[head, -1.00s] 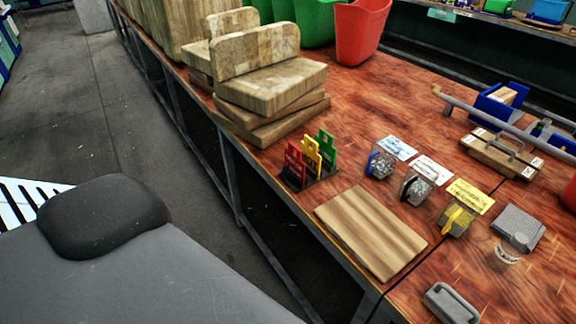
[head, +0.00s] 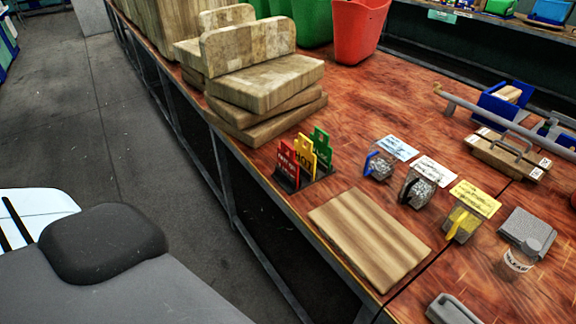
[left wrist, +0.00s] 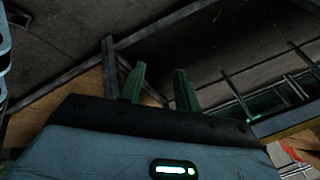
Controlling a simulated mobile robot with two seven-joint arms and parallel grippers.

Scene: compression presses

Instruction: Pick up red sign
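The red sign (head: 286,161) stands upright in a small dark holder (head: 317,178) near the table's front edge in the head view. It is the leftmost of three signs, beside a yellow sign (head: 304,154) and a green sign (head: 321,146). My left gripper (left wrist: 160,70) shows only in the left wrist view. Its two green fingers are apart with nothing between them, over a dark floor and metal framing. The red sign cannot be made out in the left wrist view. My right gripper is in neither view.
A wooden board (head: 370,238) lies right of the sign holder. Stacked wooden blocks (head: 265,90) stand behind it. A red bin (head: 358,30) stands at the back. The table's front edge runs close to the signs.

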